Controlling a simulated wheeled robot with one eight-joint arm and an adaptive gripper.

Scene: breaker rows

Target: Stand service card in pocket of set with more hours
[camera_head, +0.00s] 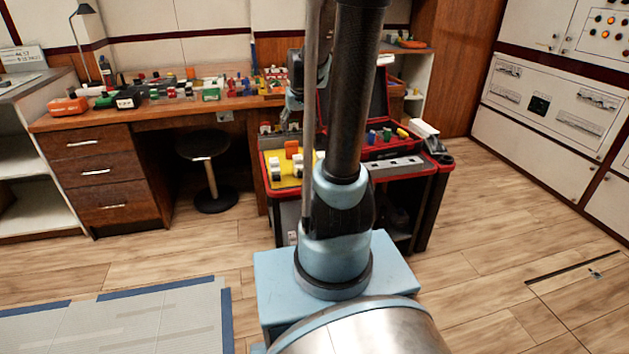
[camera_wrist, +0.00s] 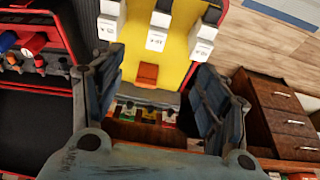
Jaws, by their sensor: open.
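My gripper (camera_wrist: 160,78) is open and empty in the wrist view, its two dark fingers spread wide. In the head view my arm hides most of it. Between the fingers, farther off, an orange block-like piece (camera_wrist: 147,75) is on a yellow board (camera_wrist: 178,68); it may be the service card, but I cannot tell. It also shows in the head view (camera_head: 291,148). Three white units with dark tops, a left one (camera_wrist: 107,27), a middle one (camera_wrist: 155,40) and a right one (camera_wrist: 201,50), stand on the board. Their small printed figures are unreadable. No pocket is clearly distinguishable.
The yellow board is on a red and black cart (camera_head: 432,172), partly behind my arm. An open red case (camera_head: 385,148) holds coloured items. A wooden bench (camera_head: 155,116) with many small parts stands behind left, a black stool (camera_head: 208,145) before it. Floor at right is mostly clear.

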